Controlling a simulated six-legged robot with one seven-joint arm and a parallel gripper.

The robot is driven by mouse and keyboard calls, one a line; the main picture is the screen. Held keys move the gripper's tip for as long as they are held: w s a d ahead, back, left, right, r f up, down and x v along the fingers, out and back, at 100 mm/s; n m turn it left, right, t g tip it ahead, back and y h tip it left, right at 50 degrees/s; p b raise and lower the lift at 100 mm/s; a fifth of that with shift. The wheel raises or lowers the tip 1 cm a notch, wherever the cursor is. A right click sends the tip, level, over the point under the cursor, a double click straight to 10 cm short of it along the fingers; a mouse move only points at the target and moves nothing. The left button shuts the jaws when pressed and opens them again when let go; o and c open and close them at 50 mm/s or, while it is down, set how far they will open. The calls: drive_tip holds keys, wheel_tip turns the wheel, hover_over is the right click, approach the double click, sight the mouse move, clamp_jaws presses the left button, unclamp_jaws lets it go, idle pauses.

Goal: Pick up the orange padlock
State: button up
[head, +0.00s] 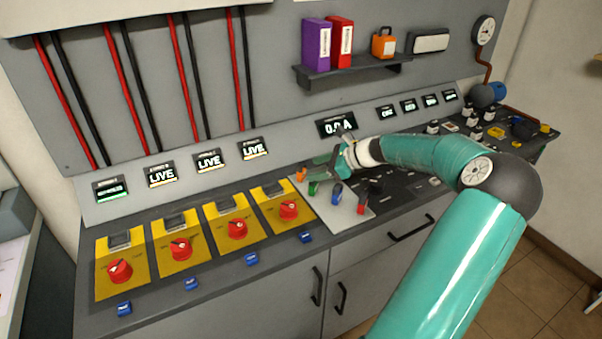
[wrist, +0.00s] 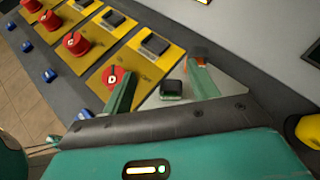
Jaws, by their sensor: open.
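The orange padlock (head: 301,174) is a small block at the far left corner of a pale plate on the bench. In the wrist view a bit of orange under a dark top, likely the same padlock (wrist: 201,64), shows at the tip of my right finger, which partly hides it. My gripper (head: 322,168) is open over the plate, close to the orange padlock; whether they touch I cannot tell. In the wrist view my gripper (wrist: 163,72) has its fingers spread, with a dark-topped green padlock (wrist: 171,90) showing between them.
The green padlock also shows in the head view (head: 313,188), beside a blue one (head: 337,194) and a red one (head: 361,206). A yellow panel with a red knob (head: 289,209) adjoins the plate on the left. A display wall (head: 337,124) rises behind.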

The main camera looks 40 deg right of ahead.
drive_tip(key=s+d+m+t+h, duration=0.1)
drive_tip(key=s+d+m+t, duration=0.2)
drive_tip(key=d, duration=0.4)
approach(302, 163)
drive_tip(key=shift+w+a+f+m+g, duration=0.15)
drive_tip(key=shift+w+f, duration=0.05)
drive_tip(key=shift+w, duration=0.35)
drive_tip(key=shift+w+a+f+m+g, duration=0.15)
drive_tip(key=shift+w+f, duration=0.05)
drive_tip(key=shift+w, duration=0.4)
drive_tip(key=x, duration=0.5)
drive_tip(key=shift+a+r, duration=0.1)
drive_tip(key=c, duration=1.1)
